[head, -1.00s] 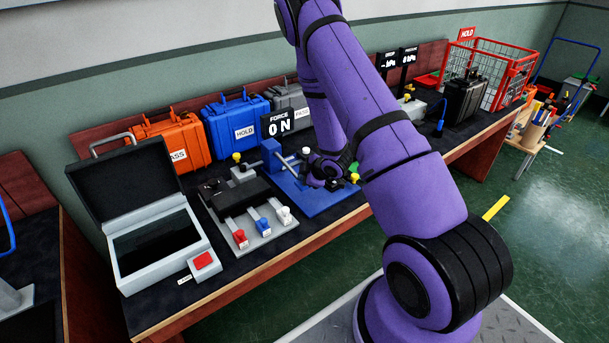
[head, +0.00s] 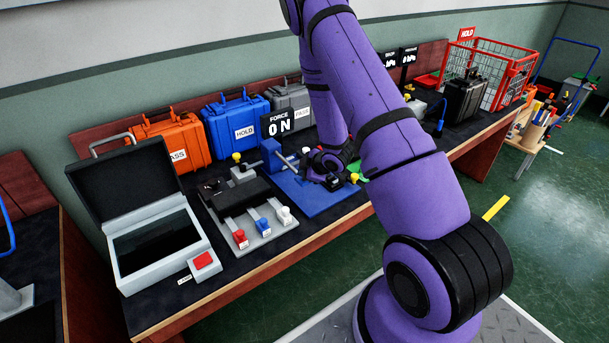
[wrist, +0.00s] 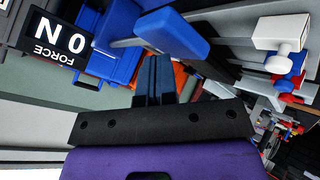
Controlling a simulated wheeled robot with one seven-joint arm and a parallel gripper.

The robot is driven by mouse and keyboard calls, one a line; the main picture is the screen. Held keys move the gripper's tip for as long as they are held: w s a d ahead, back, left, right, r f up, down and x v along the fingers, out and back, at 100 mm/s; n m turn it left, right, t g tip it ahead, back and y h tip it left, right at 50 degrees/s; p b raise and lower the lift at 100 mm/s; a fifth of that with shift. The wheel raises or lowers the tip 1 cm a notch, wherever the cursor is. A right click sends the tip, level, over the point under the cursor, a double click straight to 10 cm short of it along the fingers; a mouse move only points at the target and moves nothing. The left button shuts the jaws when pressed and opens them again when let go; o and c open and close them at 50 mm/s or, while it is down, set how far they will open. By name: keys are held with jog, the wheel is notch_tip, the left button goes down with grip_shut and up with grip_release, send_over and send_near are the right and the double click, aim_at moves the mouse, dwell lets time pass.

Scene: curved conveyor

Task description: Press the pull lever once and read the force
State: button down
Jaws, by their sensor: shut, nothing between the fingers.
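The pull lever station has a blue upright block (head: 271,152) with a grey rod (head: 287,162), standing on a blue base plate (head: 304,196). The force display (head: 278,123) behind it reads 0 N and also shows in the wrist view (wrist: 52,42). My gripper (head: 336,183) is above the base plate, right of the blue upright; my arm hides part of that area. In the wrist view my fingers (wrist: 155,78) are shut and empty, just below a blue block (wrist: 172,28) on a grey bar. I cannot tell whether they touch it.
A fixture with red, blue and white knobs (head: 263,228) stands left of the base plate. A laptop-like case (head: 150,245) lies farther left. Orange (head: 172,142), blue (head: 236,122) and grey (head: 290,103) cases line the back. A black case (head: 465,99) and red basket (head: 512,62) are right.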

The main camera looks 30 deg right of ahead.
jog(key=shift+r, duration=1.35)
jog(key=shift+r, duration=2.5)
